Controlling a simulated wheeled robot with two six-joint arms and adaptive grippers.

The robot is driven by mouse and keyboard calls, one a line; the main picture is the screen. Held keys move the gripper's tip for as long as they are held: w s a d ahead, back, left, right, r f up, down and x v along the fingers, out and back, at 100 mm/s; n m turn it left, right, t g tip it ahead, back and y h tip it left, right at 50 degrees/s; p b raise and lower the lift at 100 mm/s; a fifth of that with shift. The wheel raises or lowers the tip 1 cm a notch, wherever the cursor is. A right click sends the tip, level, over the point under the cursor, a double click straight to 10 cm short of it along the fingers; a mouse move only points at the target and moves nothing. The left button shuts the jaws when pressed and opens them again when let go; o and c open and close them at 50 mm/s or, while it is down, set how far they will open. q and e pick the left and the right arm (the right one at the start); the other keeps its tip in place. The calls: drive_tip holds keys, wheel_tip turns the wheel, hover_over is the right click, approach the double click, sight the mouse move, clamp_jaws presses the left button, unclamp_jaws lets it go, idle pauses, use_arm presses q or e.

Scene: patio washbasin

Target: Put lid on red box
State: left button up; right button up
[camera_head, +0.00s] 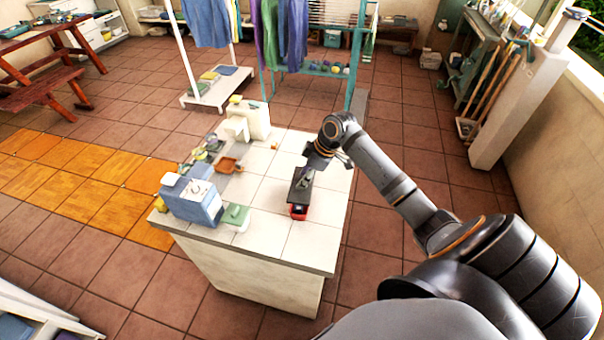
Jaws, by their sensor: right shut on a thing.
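The red box (299,212) is on the white tiled counter top (320,235), near its front right part. Only its near end shows, with something dark inside or on it. A dark grey flat lid (299,192) covers the rest of it from this view. My right gripper (306,176) reaches in from the right and is shut on the lid near its far part. I cannot tell whether the lid touches the box or is just above it; the red near end sticks out past it. My left gripper is not in view.
A blue-grey machine-like object (190,200) and a small green-topped container (236,215) stand at the counter's left. An orange-brown tray (229,164) and a cream object (249,118) are farther back. The counter around the box's left side is clear.

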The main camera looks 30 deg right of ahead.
drive_tip(key=f+b, duration=0.4)
drive_tip(key=shift+w+f, duration=0.35)
drive_tip(key=shift+f+b, duration=0.4)
drive_tip(key=shift+f, duration=0.4)
use_arm(q)
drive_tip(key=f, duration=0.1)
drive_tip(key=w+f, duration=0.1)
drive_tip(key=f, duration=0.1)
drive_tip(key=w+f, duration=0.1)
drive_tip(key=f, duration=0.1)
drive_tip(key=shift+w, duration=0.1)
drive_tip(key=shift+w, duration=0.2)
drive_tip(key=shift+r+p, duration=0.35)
drive_tip(key=shift+p, duration=0.05)
use_arm(e)
drive_tip(key=shift+r, duration=0.1)
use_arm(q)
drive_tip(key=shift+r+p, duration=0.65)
use_arm(e)
drive_tip(key=shift+f, duration=0.25)
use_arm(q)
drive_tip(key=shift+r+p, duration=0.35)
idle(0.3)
